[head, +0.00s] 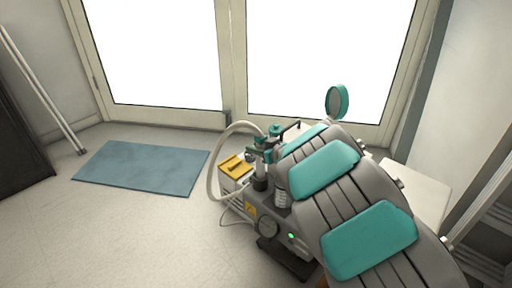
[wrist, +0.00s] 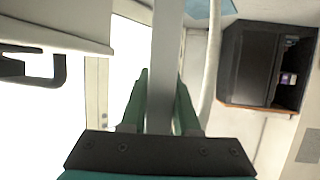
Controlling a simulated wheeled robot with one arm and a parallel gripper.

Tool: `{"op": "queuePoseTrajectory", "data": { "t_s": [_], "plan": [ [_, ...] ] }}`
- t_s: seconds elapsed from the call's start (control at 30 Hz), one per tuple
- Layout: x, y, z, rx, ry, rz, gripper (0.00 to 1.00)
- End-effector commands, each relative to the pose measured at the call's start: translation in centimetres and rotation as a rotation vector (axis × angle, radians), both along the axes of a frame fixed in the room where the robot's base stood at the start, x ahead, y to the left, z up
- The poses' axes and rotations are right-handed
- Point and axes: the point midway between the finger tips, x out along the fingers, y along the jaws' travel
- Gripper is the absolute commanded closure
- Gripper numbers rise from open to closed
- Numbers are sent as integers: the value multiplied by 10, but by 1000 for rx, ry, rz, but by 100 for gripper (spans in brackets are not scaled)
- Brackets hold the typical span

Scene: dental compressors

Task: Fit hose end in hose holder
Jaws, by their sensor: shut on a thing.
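In the wrist view my gripper (wrist: 162,73) has its two green fingers closed on a straight grey piece (wrist: 165,45), which I take to be the hose end. It runs up out of the picture between the fingers. The pale hose (wrist: 211,65) hangs to its right. In the head view the hose (head: 213,165) loops from the teal parts near the compressor (head: 268,228) out to the left and down. My arm covers part of the compressor. A black hook-shaped bracket (wrist: 58,72) shows at the wrist view's left; I cannot tell whether it is the hose holder.
A yellow-topped white box (head: 235,168) stands beside the compressor. A blue-grey mat (head: 142,167) lies on the floor to the left, with clear floor in front. Glazed doors (head: 160,60) stand behind. A dark open cabinet (wrist: 250,65) shows in the wrist view.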

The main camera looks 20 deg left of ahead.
Motion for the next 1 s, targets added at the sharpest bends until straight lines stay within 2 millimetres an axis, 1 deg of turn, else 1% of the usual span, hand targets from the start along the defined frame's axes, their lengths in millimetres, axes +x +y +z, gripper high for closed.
{"op": "queuePoseTrajectory", "data": {
  "t_s": [0.17,0.6,0.87,0.9,1.0],
  "plan": [
    [0,0,-2,0,0,0,100],
    [0,0,-20,1,1,1,100],
    [-1,0,-22,0,1,0,100],
    [-1,0,-22,-1,2,0,69],
    [-1,0,-23,-1,2,0,58]
  ]
}}
